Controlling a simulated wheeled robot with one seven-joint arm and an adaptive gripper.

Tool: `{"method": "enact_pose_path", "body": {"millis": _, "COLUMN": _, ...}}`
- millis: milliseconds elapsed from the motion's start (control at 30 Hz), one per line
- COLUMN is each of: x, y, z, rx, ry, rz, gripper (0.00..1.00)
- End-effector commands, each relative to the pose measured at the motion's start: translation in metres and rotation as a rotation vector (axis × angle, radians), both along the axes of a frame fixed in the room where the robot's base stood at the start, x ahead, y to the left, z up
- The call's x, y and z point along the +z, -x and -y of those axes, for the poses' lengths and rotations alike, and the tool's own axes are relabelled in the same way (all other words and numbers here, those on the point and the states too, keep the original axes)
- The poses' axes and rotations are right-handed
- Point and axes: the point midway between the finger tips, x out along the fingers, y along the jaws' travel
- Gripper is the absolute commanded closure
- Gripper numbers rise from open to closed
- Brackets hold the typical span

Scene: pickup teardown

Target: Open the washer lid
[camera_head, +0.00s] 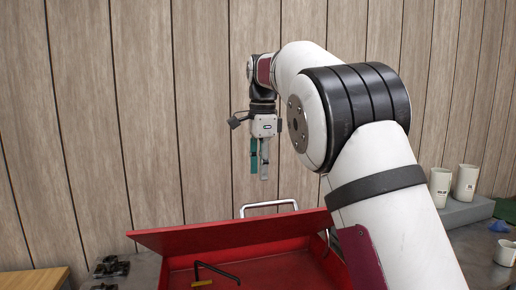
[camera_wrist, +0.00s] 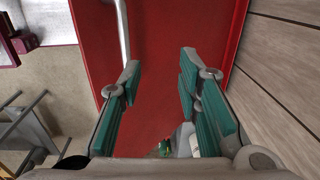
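No washing machine is plain to see. A red metal box (camera_head: 290,268) stands at the bottom of the head view, with a red lid-like panel (camera_head: 225,235) slanting across its far side. A silver bar handle (camera_head: 268,205) rises behind that panel. My gripper (camera_head: 260,172) points down above the box, in the air near the wood wall. In the wrist view my gripper (camera_wrist: 159,68) is open, its green-padded fingers apart with nothing clamped between them. A red surface (camera_wrist: 155,50) lies beyond the fingers, with a silver bar (camera_wrist: 123,35) along its left. My arm hides the box's right side.
A black tool with a yellow handle (camera_head: 218,272) lies in the box. Dark metal parts (camera_head: 110,268) sit at left beside a wooden board (camera_head: 35,279). White mugs (camera_head: 466,183) stand on a grey block at right. The wood wall (camera_head: 130,120) closes off the back.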

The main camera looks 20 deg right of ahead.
Motion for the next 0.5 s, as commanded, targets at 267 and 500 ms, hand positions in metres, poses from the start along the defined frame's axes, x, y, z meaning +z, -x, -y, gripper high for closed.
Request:
{"method": "enact_pose_path", "body": {"millis": 267, "x": 0.015, "y": -0.011, "z": 0.0, "rx": -0.001, "ry": 0.001, "rz": 0.002, "gripper": 0.69}}
{"method": "enact_pose_path", "body": {"millis": 500, "x": 0.028, "y": -0.019, "z": 0.001, "rx": -0.001, "ry": 0.001, "rz": 0.001, "gripper": 0.69}}
